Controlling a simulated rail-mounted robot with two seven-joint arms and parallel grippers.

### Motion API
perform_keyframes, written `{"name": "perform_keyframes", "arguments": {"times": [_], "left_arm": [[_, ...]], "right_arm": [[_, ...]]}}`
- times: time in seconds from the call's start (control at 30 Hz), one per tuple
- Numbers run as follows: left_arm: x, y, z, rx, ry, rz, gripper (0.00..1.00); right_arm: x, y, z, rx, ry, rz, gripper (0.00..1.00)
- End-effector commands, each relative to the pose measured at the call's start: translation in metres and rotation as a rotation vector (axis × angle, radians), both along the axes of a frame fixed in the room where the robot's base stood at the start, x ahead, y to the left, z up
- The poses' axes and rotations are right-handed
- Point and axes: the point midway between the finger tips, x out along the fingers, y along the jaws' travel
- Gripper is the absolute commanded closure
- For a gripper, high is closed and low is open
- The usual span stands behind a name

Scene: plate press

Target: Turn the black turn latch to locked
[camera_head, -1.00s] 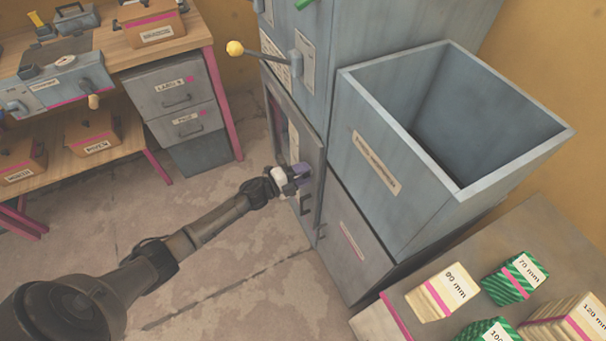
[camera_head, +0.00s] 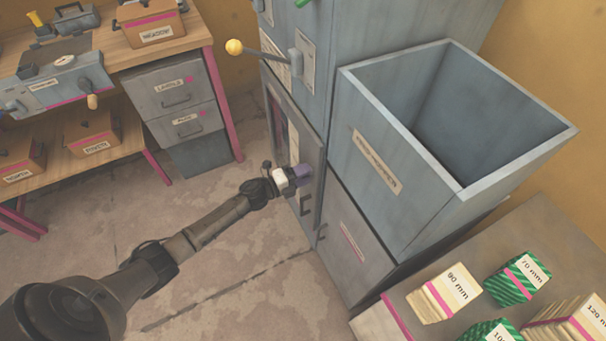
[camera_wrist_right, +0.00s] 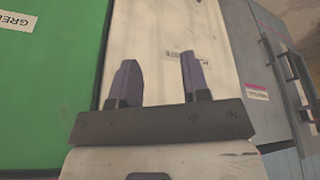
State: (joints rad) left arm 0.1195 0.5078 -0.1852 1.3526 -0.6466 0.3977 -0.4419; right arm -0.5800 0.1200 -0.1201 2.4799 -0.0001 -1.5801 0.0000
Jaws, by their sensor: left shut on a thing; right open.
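My left gripper (camera_head: 300,174) reaches from the lower left to the grey cabinet door (camera_head: 313,160) in the middle of the head view. Its purple fingers are shut at the door's face, above a dark pull handle (camera_head: 305,204). The black turn latch cannot be made out; the fingers cover the spot they are shut on. My right gripper (camera_wrist_right: 158,78) shows in the right wrist view, open, with nothing between its purple fingers. It faces a pale labelled surface.
An open grey bin (camera_head: 470,190) stands right of the door. A yellow-knobbed lever (camera_head: 235,47) sticks out above it. A bench (camera_head: 205,45) with drawers is at left, and a table (camera_head: 400,318) with labelled blocks at lower right. The floor between is clear.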

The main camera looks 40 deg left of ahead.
Motion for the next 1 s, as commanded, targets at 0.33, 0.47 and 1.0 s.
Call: {"name": "perform_keyframes", "arguments": {"times": [0.33, 0.47, 1.0], "left_arm": [[0.0, 0.0, 0.0, 0.001, 0.0, 0.0, 0.3], [0.0, 0.0, 0.0, 0.001, 0.0, 0.0, 0.3], [-0.061, 0.026, 0.001, 0.0, 0.004, 0.0, 0.3]], "right_arm": [[0.0, 0.0, 0.0, 0.0, 0.0, 0.0, 0.57], [0.0, 0.0, 0.0, 0.0, 0.0, 0.0, 0.57], [0.0, 0.0, 0.018, 0.0, 0.0, 0.0, 0.57]]}}
